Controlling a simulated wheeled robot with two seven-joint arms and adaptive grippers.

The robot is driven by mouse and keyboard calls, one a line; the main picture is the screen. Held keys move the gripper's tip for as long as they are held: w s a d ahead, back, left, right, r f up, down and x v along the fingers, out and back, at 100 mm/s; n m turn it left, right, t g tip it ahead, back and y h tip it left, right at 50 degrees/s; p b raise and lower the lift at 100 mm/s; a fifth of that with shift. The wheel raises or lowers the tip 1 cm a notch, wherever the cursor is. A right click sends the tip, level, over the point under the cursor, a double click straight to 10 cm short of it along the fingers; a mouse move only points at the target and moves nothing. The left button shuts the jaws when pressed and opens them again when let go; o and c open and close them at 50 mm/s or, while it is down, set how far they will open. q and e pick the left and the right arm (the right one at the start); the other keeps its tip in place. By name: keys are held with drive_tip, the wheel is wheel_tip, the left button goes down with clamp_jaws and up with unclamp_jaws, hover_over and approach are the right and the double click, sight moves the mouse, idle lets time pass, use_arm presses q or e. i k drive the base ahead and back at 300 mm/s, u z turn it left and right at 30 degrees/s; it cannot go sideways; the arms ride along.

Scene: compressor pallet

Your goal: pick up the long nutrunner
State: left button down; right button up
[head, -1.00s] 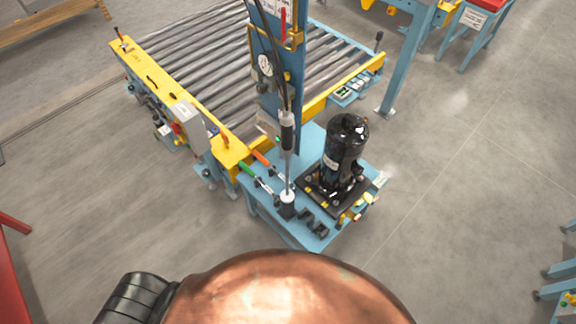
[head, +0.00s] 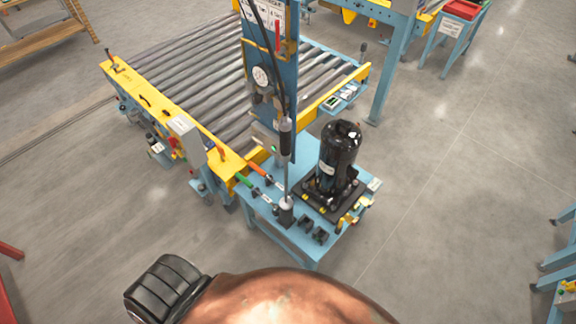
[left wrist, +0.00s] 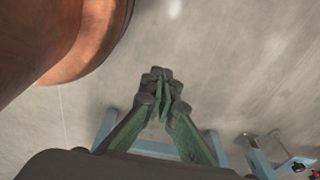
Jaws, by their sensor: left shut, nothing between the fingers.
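The long nutrunner (head: 287,165) stands upright on the small blue table, in front of the blue post. It has a black upper grip, a thin pale shaft and a dark foot in a holder at the table's front edge. My left gripper (left wrist: 162,82) shows in the left wrist view with its green and dark fingers together and nothing between them. It is over bare floor, away from the nutrunner, which I cannot make out in that view. Neither gripper shows in the head view.
A black compressor (head: 340,158) stands on a dark plate right of the nutrunner. Tools with green (head: 243,180) and orange (head: 256,168) handles lie to its left. A roller conveyor (head: 190,70) is behind. The blue table (head: 310,248) has open floor in front and to the right.

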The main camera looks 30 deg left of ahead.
sight(286, 124)
drive_tip(key=k, duration=0.35)
drive_tip(key=u, duration=1.4)
drive_tip(key=i, duration=0.5)
